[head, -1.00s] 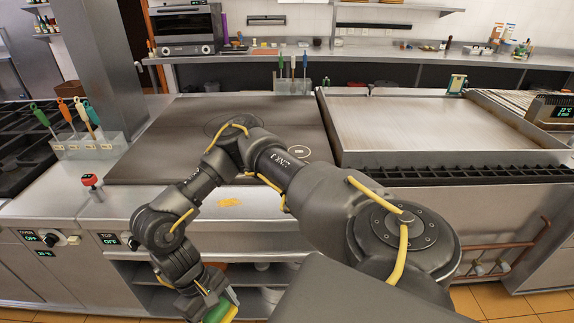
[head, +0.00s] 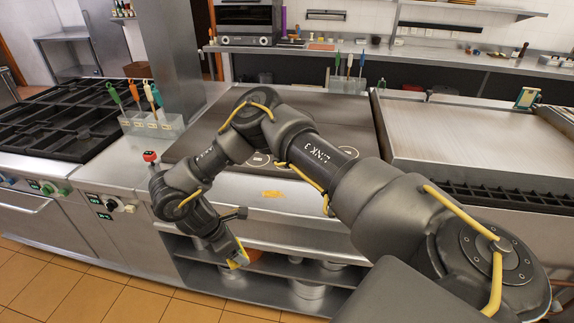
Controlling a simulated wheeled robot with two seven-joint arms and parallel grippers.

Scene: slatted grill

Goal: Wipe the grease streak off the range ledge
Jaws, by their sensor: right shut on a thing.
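The grease streak (head: 272,194) is a small orange-yellow smear on the front steel ledge (head: 325,211) of the range, below the dark cooktop. My right arm reaches across from the right, and its gripper (head: 236,254) hangs in front of the range, below the ledge and left of the streak. It is shut on a sponge (head: 238,263), of which only a yellow edge shows clearly; the gripper hides the rest. The sponge is apart from the streak. My left gripper is not in view.
A clear holder with several utensils (head: 168,126) and a red-topped item (head: 150,156) stand left of the cooktop. A burner range (head: 65,122) is at left, a flat griddle (head: 450,135) at right. Pots (head: 310,289) sit on the open shelf below.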

